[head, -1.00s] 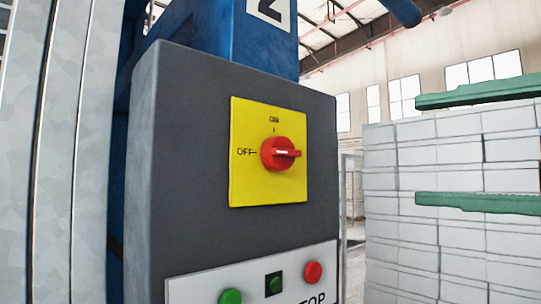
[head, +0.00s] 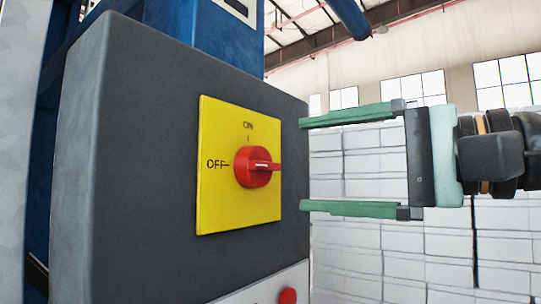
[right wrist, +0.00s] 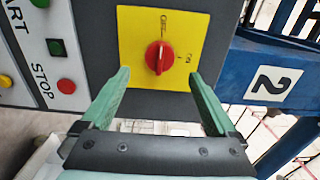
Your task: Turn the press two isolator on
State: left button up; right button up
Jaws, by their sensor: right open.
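The isolator is a red rotary knob (head: 257,167) on a yellow plate (head: 215,205) on the front of a dark grey box. Its raised handle lies horizontal, in line with the OFF mark on the left; the ON mark is above. My right gripper (head: 302,164) is open and empty, its green fingers one above the other, pointing left at knob height, just right of the plate in the head view. In the right wrist view the knob (right wrist: 159,57) shows between and beyond my fingertips, apart from them. My left gripper is not in view.
The grey box (head: 150,150) is fixed to a blue frame (head: 205,30) marked 2 in the wrist view. White stacked blocks (head: 440,250) stand behind my right gripper.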

aim_at(269, 166)
jog(key=p+x, duration=0.1)
jog(key=x, duration=0.6)
jog(key=shift+p, duration=0.35)
jog(key=c, duration=1.4)
jog(key=shift+o, duration=0.2)
